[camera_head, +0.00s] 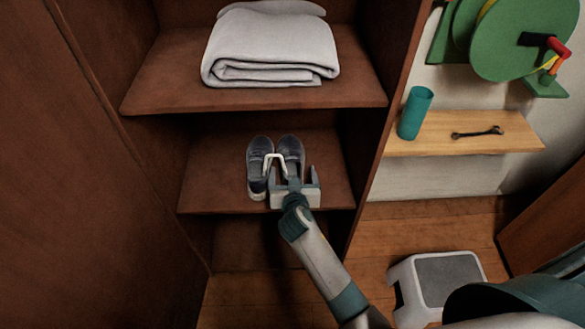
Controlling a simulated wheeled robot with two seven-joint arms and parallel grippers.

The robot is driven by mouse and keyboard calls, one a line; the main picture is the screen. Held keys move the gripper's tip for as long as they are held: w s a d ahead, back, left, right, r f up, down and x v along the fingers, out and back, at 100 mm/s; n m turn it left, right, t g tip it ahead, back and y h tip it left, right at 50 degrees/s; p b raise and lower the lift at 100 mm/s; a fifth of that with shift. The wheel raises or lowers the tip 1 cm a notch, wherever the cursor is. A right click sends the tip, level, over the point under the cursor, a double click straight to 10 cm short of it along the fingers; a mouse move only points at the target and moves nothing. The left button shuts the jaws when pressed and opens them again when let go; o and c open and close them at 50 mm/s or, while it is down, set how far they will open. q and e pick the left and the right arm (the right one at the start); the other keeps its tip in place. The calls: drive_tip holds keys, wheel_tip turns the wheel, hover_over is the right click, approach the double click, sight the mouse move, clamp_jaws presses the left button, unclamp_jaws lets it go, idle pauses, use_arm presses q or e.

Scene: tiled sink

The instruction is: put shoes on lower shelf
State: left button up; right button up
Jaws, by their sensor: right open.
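A pair of dark grey shoes with pale soles (257,160) stands side by side on the lower shelf (215,182) of the brown cabinet, toes toward the back. A small white bracket shape (274,157) spans between them; I cannot tell what it belongs to. My right gripper (292,178) is open at the near end of the shoes, over the shelf's front part. It hides the heel of the right-hand shoe. I cannot tell whether it touches the shoes. My left gripper is out of view.
A folded white towel (270,48) lies on the upper shelf (160,88), above the shoes. The lower shelf is bare on the left. Right of the cabinet wall, a wooden ledge (510,130) holds a teal cup (414,113) and a wrench (477,132). A step stool (440,282) stands on the floor.

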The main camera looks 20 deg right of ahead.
drive_tip(key=v, duration=0.7)
drive_tip(key=shift+f, duration=0.1)
drive_tip(key=shift+s+a+r, duration=0.2)
drive_tip(key=shift+s, duration=0.2)
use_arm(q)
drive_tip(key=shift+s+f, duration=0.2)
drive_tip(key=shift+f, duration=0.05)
